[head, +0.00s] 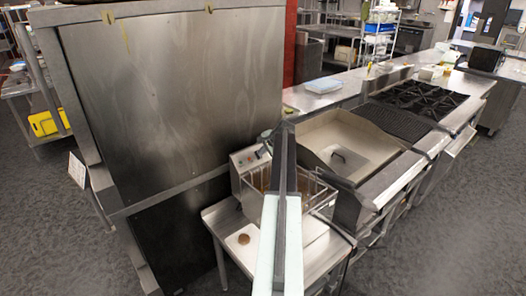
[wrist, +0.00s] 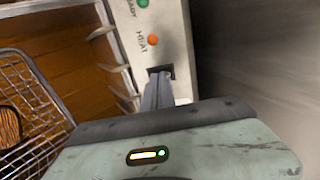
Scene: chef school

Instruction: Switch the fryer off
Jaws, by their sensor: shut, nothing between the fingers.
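The fryer (head: 240,160) stands on a low steel table beside the tall steel cabinet, and my arm hides part of it. In the wrist view its pale control panel (wrist: 172,22) has a green light (wrist: 143,3), an orange light (wrist: 153,40) marked HEAT, and a dark switch (wrist: 166,70) below. My gripper (wrist: 160,82) is shut and empty, its fingertips right at the switch. They cover part of it, so I cannot tell whether they touch it or which way it is set.
The wire fryer basket (wrist: 30,105) is left of the panel in the wrist view. The tall steel cabinet (head: 180,90) stands close on the left in the head view. A griddle (head: 350,150) and a black hob (head: 418,98) are to the right. Grey floor (head: 450,240) is open at the right.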

